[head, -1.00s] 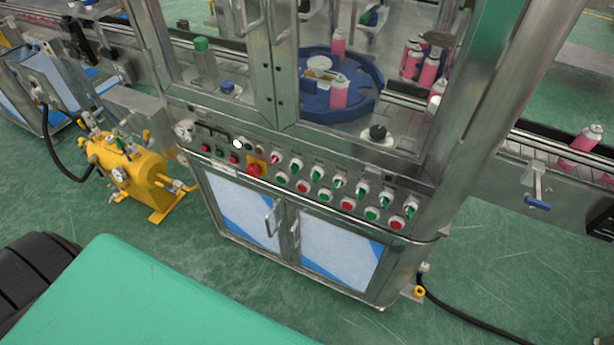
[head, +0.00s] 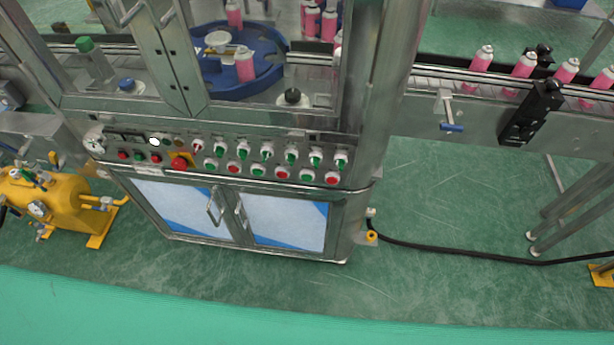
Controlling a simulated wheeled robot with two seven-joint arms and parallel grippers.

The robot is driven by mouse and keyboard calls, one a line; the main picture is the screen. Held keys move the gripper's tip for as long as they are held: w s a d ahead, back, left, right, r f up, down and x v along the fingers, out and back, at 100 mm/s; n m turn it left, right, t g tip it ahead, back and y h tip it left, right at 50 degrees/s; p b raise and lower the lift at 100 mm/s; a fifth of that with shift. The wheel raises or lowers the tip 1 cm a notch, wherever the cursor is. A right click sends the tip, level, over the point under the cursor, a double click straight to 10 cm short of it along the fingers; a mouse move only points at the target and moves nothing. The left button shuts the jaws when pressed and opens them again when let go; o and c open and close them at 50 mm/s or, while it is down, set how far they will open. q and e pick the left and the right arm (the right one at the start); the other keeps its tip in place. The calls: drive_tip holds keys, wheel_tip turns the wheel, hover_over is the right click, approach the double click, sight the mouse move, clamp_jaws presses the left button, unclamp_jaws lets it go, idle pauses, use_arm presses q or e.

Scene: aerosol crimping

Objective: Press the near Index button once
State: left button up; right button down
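The crimping machine's control panel (head: 225,160) runs across the front of the steel cabinet in the head view. It carries green and red push buttons, a row of selector switches with green handles (head: 267,152), a switch with a red handle (head: 197,146), a red mushroom button (head: 179,163) and a white lit lamp or button (head: 155,141). Labels are too small to read, so I cannot tell which button is Index. Neither of my grippers is in view.
A blue rotary table (head: 270,75) with pink cans stands behind the frame. A conveyor (head: 450,78) with pink cans runs right. A yellow tank (head: 50,200) stands left. A black cable (head: 470,257) lies on the green floor, which is clear before the cabinet doors (head: 275,222).

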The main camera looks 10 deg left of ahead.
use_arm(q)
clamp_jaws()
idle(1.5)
